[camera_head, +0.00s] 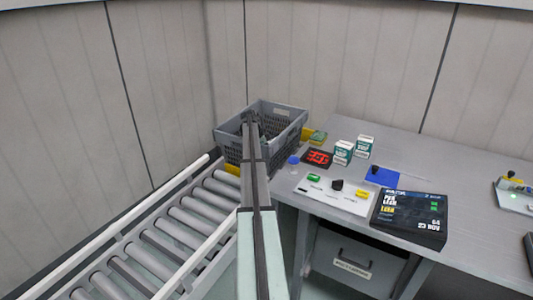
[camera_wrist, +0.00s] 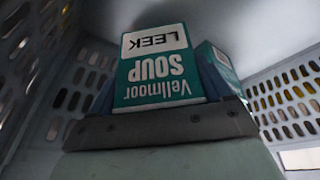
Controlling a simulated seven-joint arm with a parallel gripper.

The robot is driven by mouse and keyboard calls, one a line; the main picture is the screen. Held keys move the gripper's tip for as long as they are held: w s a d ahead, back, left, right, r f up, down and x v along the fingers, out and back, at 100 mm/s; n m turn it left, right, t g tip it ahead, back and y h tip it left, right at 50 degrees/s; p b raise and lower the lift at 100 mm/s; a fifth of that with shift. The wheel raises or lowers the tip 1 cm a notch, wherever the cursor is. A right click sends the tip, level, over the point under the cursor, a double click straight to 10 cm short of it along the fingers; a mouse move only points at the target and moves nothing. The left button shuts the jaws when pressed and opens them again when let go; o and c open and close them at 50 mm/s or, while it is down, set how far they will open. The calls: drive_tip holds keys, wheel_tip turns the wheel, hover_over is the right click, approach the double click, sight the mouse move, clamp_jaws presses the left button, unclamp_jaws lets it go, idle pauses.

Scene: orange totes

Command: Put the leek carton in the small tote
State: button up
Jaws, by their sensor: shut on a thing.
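The leek carton (camera_wrist: 155,65) is teal and white, with "Vellmoor SOUP" and "LEEK" upside down in the wrist view. My gripper (camera_wrist: 160,98) is shut on it, with a blue-grey finger on each side. The small tote (camera_head: 287,130) is a grey crate with slotted walls at the end of the conveyor. My arm reaches over its near edge, and the tote's walls (camera_wrist: 268,98) surround the carton in the wrist view. Another teal and white surface (camera_wrist: 216,55) shows behind the carton at right. Whether the carton touches the tote floor cannot be told.
Two green and white cartons (camera_head: 343,151) (camera_head: 365,145) stand on the grey table, near a yellow-green box (camera_head: 318,138) and a red item (camera_head: 317,158). The roller conveyor (camera_head: 165,232) runs at left.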

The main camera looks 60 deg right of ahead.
drive_tip(key=shift+f, duration=0.55)
drive_tip(key=o, duration=1.2)
drive_tip(key=shift+r, duration=0.6)
drive_tip(key=v, duration=1.2)
